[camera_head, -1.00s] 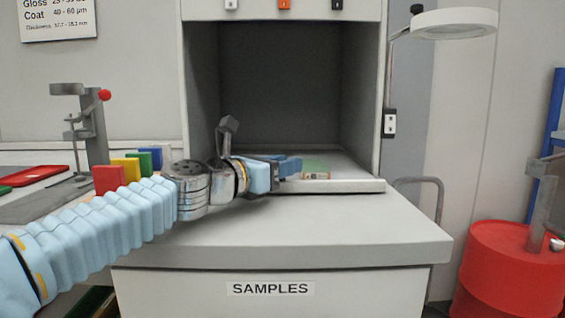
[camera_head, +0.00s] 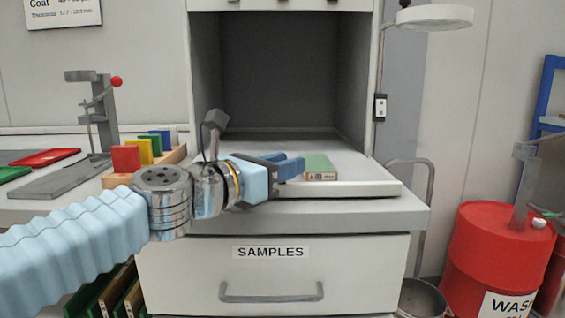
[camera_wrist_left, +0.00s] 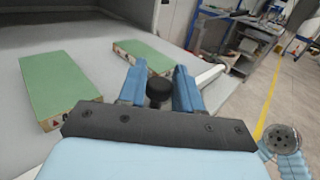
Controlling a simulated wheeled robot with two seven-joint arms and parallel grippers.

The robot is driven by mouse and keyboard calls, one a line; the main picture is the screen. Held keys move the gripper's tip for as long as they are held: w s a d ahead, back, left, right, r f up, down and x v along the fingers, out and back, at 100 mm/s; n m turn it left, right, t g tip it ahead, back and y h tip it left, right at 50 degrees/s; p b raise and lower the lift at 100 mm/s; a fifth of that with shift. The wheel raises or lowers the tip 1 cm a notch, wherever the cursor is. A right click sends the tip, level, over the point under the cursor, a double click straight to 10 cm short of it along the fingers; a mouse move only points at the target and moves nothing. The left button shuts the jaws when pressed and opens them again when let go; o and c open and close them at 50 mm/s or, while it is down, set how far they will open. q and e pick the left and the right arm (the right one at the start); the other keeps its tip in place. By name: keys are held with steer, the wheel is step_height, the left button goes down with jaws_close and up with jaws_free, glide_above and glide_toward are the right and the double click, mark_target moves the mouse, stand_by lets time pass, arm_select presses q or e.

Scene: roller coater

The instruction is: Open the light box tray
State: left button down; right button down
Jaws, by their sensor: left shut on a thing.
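The light box (camera_head: 276,75) is a grey cabinet with a dark, open front. Its pale tray (camera_head: 350,188) sticks out of the bottom over the counter. A green panel (camera_head: 319,163) lies on the tray; the left wrist view shows two green panels, one at the left (camera_wrist_left: 55,85) and one beyond the fingers (camera_wrist_left: 143,55). My left gripper (camera_head: 288,165) is at the front of the tray, with its blue fingers shut around a black knob (camera_wrist_left: 158,92). The wrist and palm hide part of the tray's front edge.
Below is a drawer marked SAMPLES (camera_head: 265,270) with a bar handle. At the left are coloured panels in a rack (camera_head: 150,160) and a stand with a red ball (camera_head: 100,115). A red drum (camera_head: 495,255) stands at the right. A ring lamp (camera_head: 435,17) hangs upper right.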

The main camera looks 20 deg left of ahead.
arm_select(q)
steer(key=c, duration=0.9)
jaws_free()
steer(key=shift+c, duration=0.2)
steer(key=p+v, duration=0.1)
steer(key=v, duration=1.3)
